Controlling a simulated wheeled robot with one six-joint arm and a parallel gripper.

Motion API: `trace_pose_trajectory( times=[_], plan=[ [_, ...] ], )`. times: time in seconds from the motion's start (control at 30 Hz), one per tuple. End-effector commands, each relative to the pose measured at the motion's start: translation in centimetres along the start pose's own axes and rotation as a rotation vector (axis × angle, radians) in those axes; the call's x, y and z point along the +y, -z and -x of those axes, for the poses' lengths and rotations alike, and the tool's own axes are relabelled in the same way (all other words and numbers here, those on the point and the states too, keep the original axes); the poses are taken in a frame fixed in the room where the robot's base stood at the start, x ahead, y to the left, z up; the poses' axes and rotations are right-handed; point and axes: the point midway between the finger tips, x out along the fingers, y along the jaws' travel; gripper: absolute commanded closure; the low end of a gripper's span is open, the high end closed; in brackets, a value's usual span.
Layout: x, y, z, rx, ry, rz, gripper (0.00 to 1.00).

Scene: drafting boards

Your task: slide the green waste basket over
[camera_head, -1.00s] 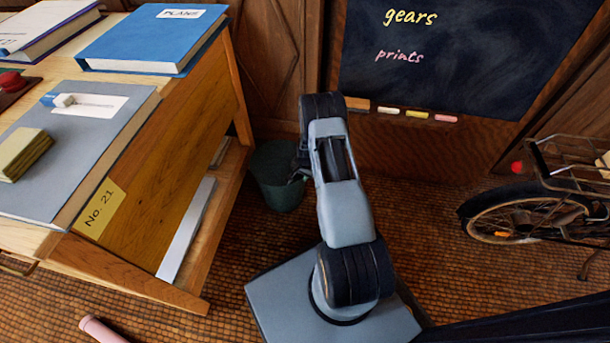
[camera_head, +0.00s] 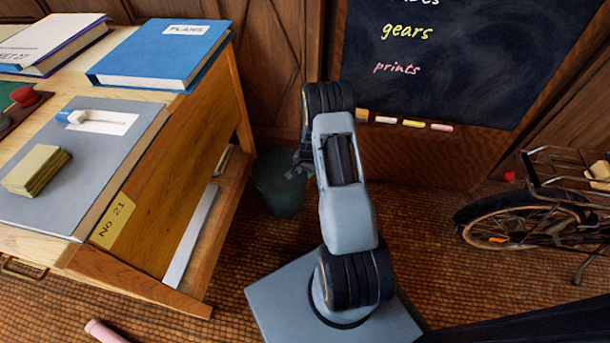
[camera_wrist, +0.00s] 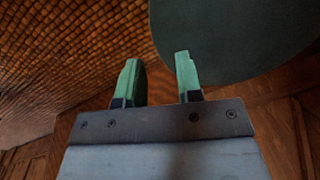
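The green waste basket (camera_head: 278,188) stands on the floor between the desk's right end and my arm. It is dark green, and its right side is partly hidden by my arm. In the wrist view the basket (camera_wrist: 235,35) fills the upper right as a smooth curved surface. My gripper (camera_wrist: 158,62) is open, its two green-tipped fingers apart with floor showing between them. The right fingertip is close to the basket's edge; I cannot tell whether it touches. In the head view my gripper (camera_head: 298,168) is small and dark against the basket's upper right side.
The wooden desk (camera_head: 190,215) with books stands left, close to the basket. A panelled wall (camera_head: 275,60) is behind. A chalkboard (camera_head: 430,70) with a chalk ledge and a bicycle (camera_head: 500,220) are at right. A pink cylinder (camera_head: 103,332) lies front left. Tiled floor between arm and bicycle is clear.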

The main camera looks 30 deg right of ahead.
Motion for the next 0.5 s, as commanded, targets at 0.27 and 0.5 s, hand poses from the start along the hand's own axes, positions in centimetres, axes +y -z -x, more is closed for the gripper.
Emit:
trace_pose_trajectory(
  times=[0.27, 0.5],
  plan=[
    [0.0, 0.0, 3.9, 0.001, 0.001, 0.0, 0.67],
    [0.0, 0.0, 4.8, 0.0, 0.0, 0.0, 0.67]
  ],
)
